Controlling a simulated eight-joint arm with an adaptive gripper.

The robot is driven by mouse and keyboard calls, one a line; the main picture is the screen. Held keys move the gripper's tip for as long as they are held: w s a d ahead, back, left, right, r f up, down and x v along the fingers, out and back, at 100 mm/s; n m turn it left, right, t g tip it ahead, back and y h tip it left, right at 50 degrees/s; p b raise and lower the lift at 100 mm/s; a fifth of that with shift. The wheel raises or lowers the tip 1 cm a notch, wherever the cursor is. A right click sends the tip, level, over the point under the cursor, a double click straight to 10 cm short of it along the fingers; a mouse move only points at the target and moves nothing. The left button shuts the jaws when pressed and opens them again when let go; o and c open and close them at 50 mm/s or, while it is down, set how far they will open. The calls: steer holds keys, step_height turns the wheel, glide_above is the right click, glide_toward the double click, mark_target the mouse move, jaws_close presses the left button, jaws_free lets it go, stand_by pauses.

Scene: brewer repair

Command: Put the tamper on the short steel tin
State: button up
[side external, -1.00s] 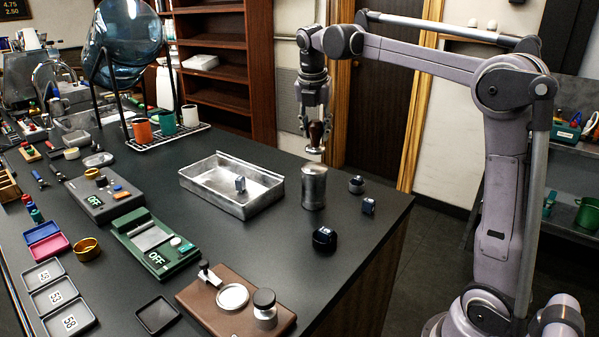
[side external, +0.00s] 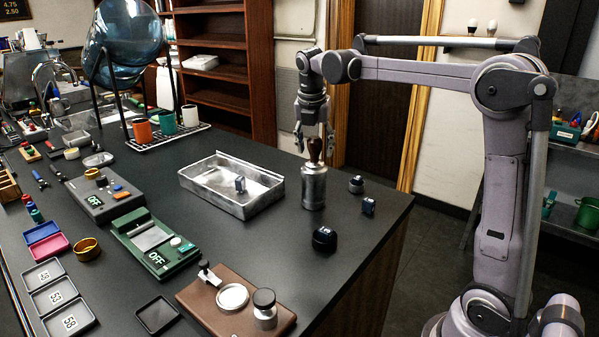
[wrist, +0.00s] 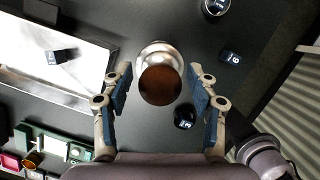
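The tamper (side external: 315,150), with a dark wooden handle and a metal base, stands upright on top of a steel tin (side external: 314,190). In the wrist view, the tamper's round brown knob (wrist: 160,85) is seen from above, with the shiny metal (wrist: 157,54) of base or tin partly hidden behind it. My gripper (side external: 314,138) is around the top of the handle. In the wrist view, the fingers of my gripper (wrist: 162,90) are spread, with a visible gap on each side of the knob. The exact seating of the base on the tin is hard to see.
A metal tray (side external: 215,200) holding a small block stands left of the tin. A dark round item (side external: 324,239), a small dark block (side external: 368,206) and a small round piece (side external: 356,184) lie to its right and front. The brown tamping stand (side external: 235,300) is nearer the front.

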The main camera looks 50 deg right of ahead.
steer(key=v, duration=1.2)
steer(key=s+a+f+m+t+y, duration=0.1)
steer(key=s+a+f+m+t, duration=0.1)
steer(key=s+a+f+m, duration=0.3)
steer(key=s+a+f+m+t+y, duration=0.1)
steer(key=s+a+f+m+t, duration=0.1)
steer(key=s+a+f+m, duration=0.3)
steer(key=s+a+f+m+t+y, duration=0.1)
steer(key=s+a+f+m, duration=0.4)
steer(key=f+m, duration=0.5)
steer(key=shift+s+f+m+t, duration=0.15)
steer(key=shift+m+t, duration=0.1)
steer(key=shift+m, duration=0.3)
steer(key=shift+s+f+m+t, duration=0.15)
steer(key=shift+m+t, duration=0.1)
steer(key=shift+m, duration=0.3)
